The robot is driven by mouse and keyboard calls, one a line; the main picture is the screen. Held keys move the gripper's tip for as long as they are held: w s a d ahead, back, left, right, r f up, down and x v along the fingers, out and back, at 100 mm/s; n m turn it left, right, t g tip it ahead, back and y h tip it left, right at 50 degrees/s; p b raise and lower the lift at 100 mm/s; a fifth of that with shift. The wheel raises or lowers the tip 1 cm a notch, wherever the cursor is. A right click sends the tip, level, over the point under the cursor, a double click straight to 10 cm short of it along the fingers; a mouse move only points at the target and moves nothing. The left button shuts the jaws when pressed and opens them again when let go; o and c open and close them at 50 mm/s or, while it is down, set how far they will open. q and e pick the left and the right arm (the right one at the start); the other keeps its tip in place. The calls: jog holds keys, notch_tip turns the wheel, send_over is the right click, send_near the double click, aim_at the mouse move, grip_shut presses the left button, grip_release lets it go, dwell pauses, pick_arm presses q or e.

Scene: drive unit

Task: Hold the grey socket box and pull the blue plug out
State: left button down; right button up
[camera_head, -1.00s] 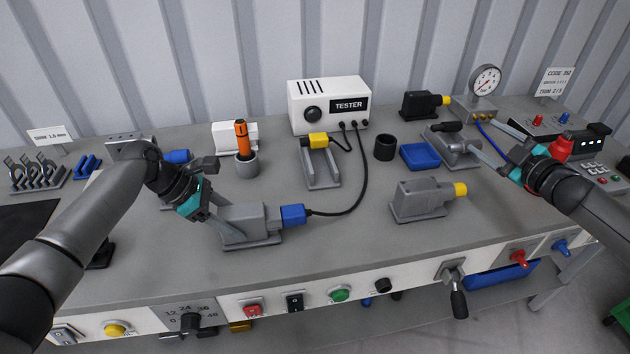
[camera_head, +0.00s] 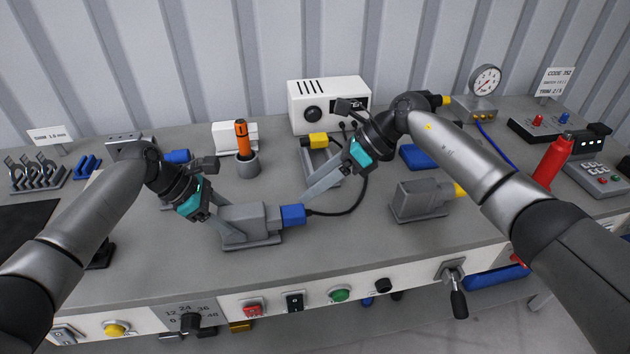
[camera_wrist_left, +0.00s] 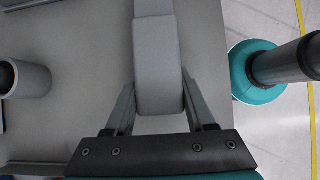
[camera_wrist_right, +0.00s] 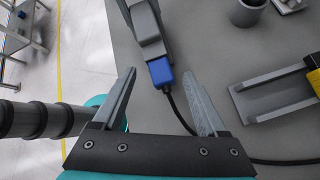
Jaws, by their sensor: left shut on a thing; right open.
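The grey socket box (camera_head: 248,226) sits on the bench at centre left; it also shows in the left wrist view (camera_wrist_left: 157,62). My left gripper (camera_head: 222,228) is shut on the box, with a finger on each side in the left wrist view (camera_wrist_left: 158,100). The blue plug (camera_head: 292,215) sits at the box's right end, with a black cable running from it. In the right wrist view the plug (camera_wrist_right: 160,72) is beyond and between the fingers. My right gripper (camera_head: 308,193) is open and near the plug, with no visible contact.
The white tester (camera_head: 300,100) stands at the back, partly behind my right arm. A grey cradle (camera_wrist_right: 275,95) with a yellow plug and an orange-handled tool in a grey cup (camera_head: 247,165) are nearby. Another grey box (camera_head: 418,200) stands right.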

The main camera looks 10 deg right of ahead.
aim_at(299, 209)
jog(key=a+f+n+h, duration=0.1)
jog(key=f, duration=0.1)
jog(key=a+f+n+h, duration=0.1)
jog(key=f+n, duration=0.1)
jog(key=f, duration=0.1)
jog(key=a+f+n+g+h, duration=0.1)
jog(key=a+f+n+h, duration=0.1)
jog(key=f, duration=0.1)
jog(key=shift+a+f, duration=0.1)
dwell(0.4)
jog(key=shift+c, duration=0.2)
grip_shut()
dwell(1.0)
